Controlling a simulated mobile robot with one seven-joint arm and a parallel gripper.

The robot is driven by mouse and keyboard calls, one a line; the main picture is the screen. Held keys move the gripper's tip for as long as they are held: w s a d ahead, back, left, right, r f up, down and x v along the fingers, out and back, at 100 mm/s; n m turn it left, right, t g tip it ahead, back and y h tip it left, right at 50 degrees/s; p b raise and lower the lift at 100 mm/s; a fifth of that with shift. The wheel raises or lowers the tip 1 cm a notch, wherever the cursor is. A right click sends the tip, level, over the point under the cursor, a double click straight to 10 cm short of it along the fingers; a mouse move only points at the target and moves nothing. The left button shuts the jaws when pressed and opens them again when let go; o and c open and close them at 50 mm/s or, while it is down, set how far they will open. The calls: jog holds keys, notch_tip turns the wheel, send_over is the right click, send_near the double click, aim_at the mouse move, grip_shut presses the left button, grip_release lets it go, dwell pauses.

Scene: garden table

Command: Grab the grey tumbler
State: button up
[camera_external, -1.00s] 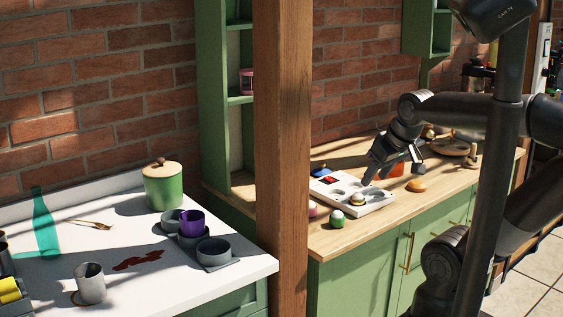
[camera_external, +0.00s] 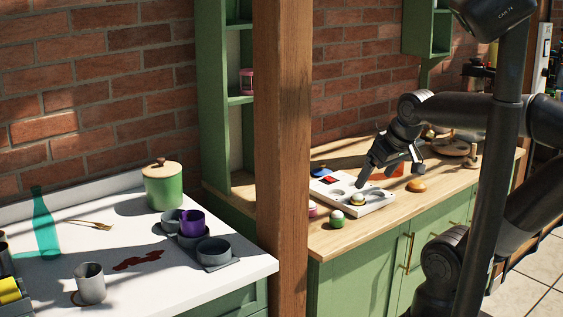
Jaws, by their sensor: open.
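A grey tumbler (camera_external: 90,284) stands upright on the white counter (camera_external: 150,288) at the lower left, near a brown ring-shaped stain. My gripper (camera_external: 389,173) is over the wooden counter on the right, beyond the wooden post. Its fingers are apart, above or beside the white tray, far from the tumbler. I see nothing held between them.
A wooden post (camera_external: 281,160) stands between the counters. The white counter holds a green bottle (camera_external: 46,232), a lidded green canister (camera_external: 163,186), a purple cup (camera_external: 192,222) among grey dishes, and a yellow item (camera_external: 9,290). A white tray (camera_external: 376,199) lies on the wooden counter.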

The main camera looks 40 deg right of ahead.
jog(key=w+a+r+n+g+y, duration=0.15)
jog(key=w+a+r, duration=0.4)
jog(key=a, duration=0.55)
jog(key=w+a+r+n+y, duration=0.2)
jog(key=w+a+r+y, duration=0.3)
jog(key=a, duration=0.6)
jog(key=w+a+r+n+g+y, duration=0.1)
jog(key=w+a+r+n, duration=0.15)
jog(key=w+a, duration=0.65)
jog(key=n+h, duration=0.4)
jog(key=n, duration=0.2)
send_over(88, 273)
jog(key=s+d, duration=0.3)
jog(key=s, duration=0.2)
notch_tip(88, 273, down, 20)
jog(key=r, duration=0.1)
jog(key=shift+g+y, duration=0.25)
jog(key=shift+g, duration=0.2)
jog(key=x, duration=1)
jog(key=shift+w+f, duration=0.1)
jog(key=shift+f, duration=0.1)
jog(key=shift+c, duration=0.6)
